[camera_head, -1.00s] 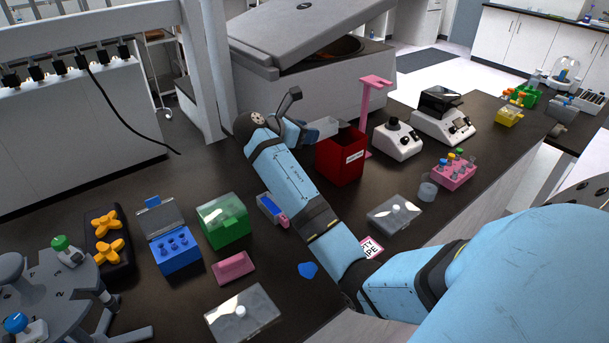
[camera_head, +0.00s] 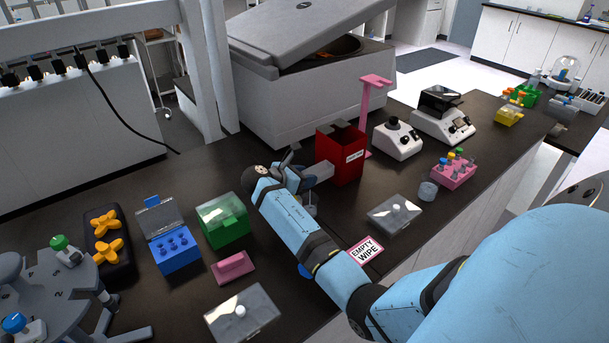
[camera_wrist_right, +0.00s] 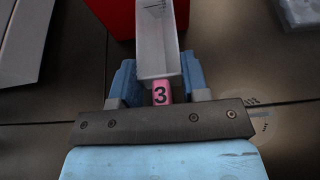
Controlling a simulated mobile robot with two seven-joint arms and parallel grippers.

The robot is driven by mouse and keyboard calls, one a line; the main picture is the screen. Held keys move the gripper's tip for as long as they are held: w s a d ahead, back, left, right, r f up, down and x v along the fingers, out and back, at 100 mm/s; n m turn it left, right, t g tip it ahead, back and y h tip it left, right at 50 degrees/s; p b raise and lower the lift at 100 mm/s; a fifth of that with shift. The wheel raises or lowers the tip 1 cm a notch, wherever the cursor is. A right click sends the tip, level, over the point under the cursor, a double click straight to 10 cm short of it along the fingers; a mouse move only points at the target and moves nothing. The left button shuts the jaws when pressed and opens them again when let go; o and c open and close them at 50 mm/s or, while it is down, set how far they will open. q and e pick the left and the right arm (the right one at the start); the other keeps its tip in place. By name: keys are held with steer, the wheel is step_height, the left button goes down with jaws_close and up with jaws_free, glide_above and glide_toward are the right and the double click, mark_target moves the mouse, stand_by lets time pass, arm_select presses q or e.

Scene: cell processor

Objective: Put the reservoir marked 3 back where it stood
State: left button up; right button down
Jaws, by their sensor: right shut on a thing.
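The reservoir marked 3 is a pale, clear trough with a pink tab bearing a black 3. In the right wrist view the reservoir (camera_wrist_right: 157,45) points away from me, with its tab nearest the palm. My right gripper (camera_wrist_right: 160,85) is shut on its near end, with a blue finger on each side. In the head view the reservoir (camera_head: 320,172) shows just left of the red bin, and my right gripper (camera_head: 300,180) is partly hidden by its own wrist. I cannot tell whether the reservoir touches the bench. My left gripper is not in view.
The red bin (camera_head: 345,160) stands close beyond the reservoir. A green box (camera_head: 222,222) and a pink block (camera_head: 234,266) lie left of my arm. A clear-lidded case (camera_head: 393,214) and the EMPTY WIPE card (camera_head: 365,251) lie right. Bare bench lies between the bin and the case.

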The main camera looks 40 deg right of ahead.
steer(key=shift+f+p, duration=0.3)
steer(key=c, duration=0.6)
jaws_free()
steer(key=shift+r+b, duration=0.15)
steer(key=shift+b, duration=0.15)
steer(key=v, duration=1.2)
steer(key=shift+r, duration=0.35)
